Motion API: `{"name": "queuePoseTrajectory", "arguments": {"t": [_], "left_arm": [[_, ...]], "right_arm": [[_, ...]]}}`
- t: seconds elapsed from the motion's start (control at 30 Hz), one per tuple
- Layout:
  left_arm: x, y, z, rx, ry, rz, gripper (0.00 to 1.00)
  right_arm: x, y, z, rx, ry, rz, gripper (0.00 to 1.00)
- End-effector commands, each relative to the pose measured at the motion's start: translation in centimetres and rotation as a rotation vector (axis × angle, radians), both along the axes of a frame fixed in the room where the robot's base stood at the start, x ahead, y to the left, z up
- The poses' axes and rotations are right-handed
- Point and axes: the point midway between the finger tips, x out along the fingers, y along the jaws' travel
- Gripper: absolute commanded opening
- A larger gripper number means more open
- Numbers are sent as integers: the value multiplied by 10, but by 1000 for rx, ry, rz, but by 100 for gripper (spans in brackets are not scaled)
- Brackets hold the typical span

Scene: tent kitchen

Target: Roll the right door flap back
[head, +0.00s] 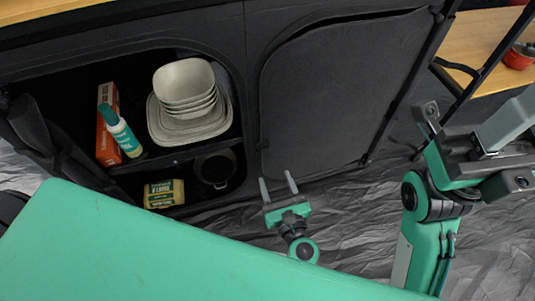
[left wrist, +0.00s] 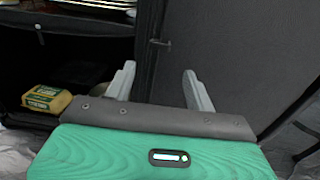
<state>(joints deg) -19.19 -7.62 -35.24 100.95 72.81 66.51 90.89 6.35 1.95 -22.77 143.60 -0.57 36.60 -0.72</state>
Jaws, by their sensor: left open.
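The right door flap (head: 340,90) is a dark grey fabric panel with rounded corners, hanging flat over the right half of the black cabinet. A dark gap shows along its top edge. It fills the right of the left wrist view (left wrist: 245,55). My left gripper (head: 278,187) is open and empty, low in front of the flap's lower left corner. In the left wrist view its fingers (left wrist: 158,88) stand apart, with the dark fabric and a vertical seam behind them. I cannot tell whether they touch it.
The left compartment is open, holding stacked bowls and plates (head: 187,85), a bottle (head: 120,132), an orange box (head: 106,140), a yellow packet (head: 164,193) and a dark pot (head: 216,168). A wooden shelf (head: 480,40) stands at right. Wrinkled grey ground sheet (head: 345,215) lies in front.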

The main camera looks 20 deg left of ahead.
Motion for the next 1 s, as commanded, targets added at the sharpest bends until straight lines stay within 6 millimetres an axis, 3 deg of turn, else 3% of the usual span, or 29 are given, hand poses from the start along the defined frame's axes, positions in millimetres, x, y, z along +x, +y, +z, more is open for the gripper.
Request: {"name": "queuePoseTrajectory", "arguments": {"t": [0.2, 0.4, 0.87, 1.0], "left_arm": [[41, 28, -1, 3, -6, 1, 55], [67, 45, 0, 2, -3, 0, 55], [79, 53, 1, 2, -1, -1, 55], [79, 53, 1, 2, -1, -1, 31]], "right_arm": [[-3, 6, 1, -4, -26, 20, 36], [-5, 11, 4, -8, -41, 35, 36], [-6, 14, 8, -12, -50, 41, 36], [-6, 14, 8, -12, -50, 41, 36]]}}
